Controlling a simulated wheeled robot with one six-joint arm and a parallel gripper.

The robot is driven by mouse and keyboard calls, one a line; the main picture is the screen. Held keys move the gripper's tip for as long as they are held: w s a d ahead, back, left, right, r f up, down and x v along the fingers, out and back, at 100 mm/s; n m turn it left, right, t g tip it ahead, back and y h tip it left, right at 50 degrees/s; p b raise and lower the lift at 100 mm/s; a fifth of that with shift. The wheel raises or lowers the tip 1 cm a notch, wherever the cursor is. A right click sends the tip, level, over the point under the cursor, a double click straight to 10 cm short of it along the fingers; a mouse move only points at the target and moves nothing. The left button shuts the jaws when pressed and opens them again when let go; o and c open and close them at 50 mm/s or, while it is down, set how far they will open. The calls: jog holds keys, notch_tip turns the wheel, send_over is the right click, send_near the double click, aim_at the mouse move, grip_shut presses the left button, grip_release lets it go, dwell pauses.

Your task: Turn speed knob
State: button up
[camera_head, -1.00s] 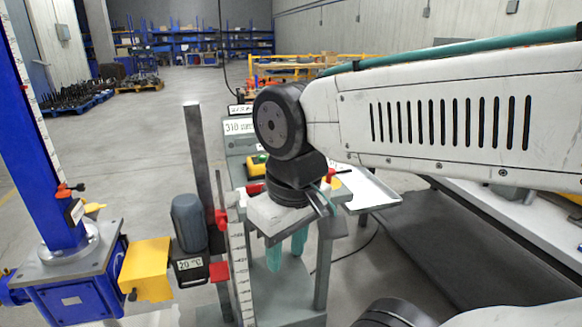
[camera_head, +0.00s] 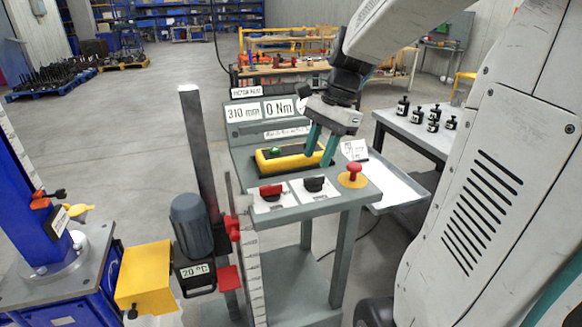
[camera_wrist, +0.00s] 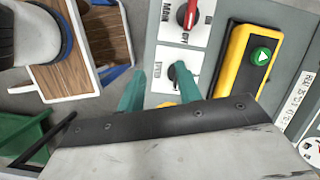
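A control console (camera_head: 300,212) stands at the centre of the head view. A black knob (camera_head: 314,184) sits on a white label plate on its front panel, right of a red knob (camera_head: 271,193). My gripper (camera_head: 318,158) has teal fingers pointing down above the console, a little behind the black knob. It is open and empty.
A yellow box with a green button (camera_head: 276,152) sits behind the knobs. A red mushroom button on yellow (camera_head: 353,174) is to their right. Displays (camera_head: 262,110) read 310 mm and 0 Nm. A dark post and grey motor (camera_head: 192,225) stand left.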

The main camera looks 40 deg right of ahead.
aim_at(315, 177)
jog(key=w+d+f+m, duration=0.2)
jog(key=w+d+m, duration=0.15)
jog(key=d, duration=0.25)
jog(key=shift+m+y, duration=0.3)
jog(key=shift+m, duration=0.05)
jog(key=x, duration=0.7)
jog(key=shift+s+a+f, duration=0.1)
jog(key=shift+s+a, duration=0.15)
jog(key=shift+a, duration=0.1)
grip_shut()
